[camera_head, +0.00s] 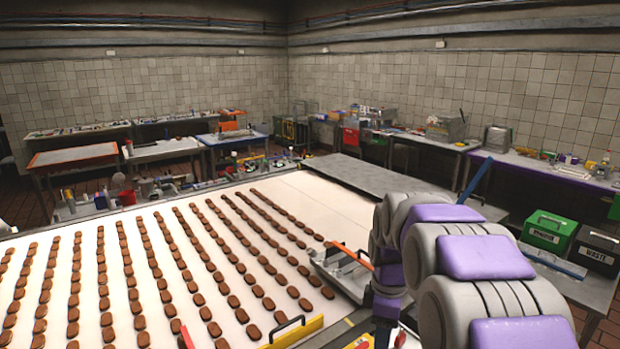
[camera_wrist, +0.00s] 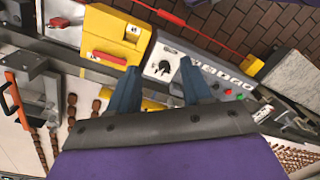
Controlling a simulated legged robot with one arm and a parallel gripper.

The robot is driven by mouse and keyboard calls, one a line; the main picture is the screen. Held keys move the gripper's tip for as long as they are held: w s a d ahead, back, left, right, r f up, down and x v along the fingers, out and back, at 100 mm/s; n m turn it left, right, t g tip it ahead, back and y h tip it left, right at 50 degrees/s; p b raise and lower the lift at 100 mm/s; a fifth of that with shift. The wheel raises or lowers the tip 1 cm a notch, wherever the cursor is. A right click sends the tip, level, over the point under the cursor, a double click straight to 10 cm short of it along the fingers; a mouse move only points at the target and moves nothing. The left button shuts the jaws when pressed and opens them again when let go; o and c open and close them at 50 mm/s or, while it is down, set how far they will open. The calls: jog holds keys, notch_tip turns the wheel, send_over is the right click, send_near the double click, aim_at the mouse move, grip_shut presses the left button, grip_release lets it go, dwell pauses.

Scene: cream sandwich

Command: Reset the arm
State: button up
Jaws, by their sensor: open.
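My arm (camera_head: 470,255), with purple and grey segments, fills the lower right of the head view and bends down toward the conveyor's near edge. My gripper (camera_wrist: 160,78) shows in the wrist view as two blue-grey fingers set apart, open with nothing between them. Beyond the fingers is a grey control panel (camera_wrist: 170,66) with a black knob and coloured buttons. A yellow box (camera_wrist: 115,35) with a red part lies just left of the fingers. In the head view the gripper's fingers cannot be made out.
A white conveyor (camera_head: 330,205) carries many rows of brown biscuits (camera_head: 135,290). A metal device with an orange bar (camera_head: 345,265) stands at its right edge, close to my arm. Green and black bins (camera_head: 550,232) sit on a bench at right. Worktables line the tiled walls.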

jog(key=s+f+m+b, duration=0.1)
jog(key=s+m, duration=0.6)
jog(key=s, duration=0.9)
jog(key=s+a+f+m+g+b, duration=0.1)
jog(key=s+f+m, duration=0.3)
jog(key=s, duration=1.3)
jog(key=m, duration=0.3)
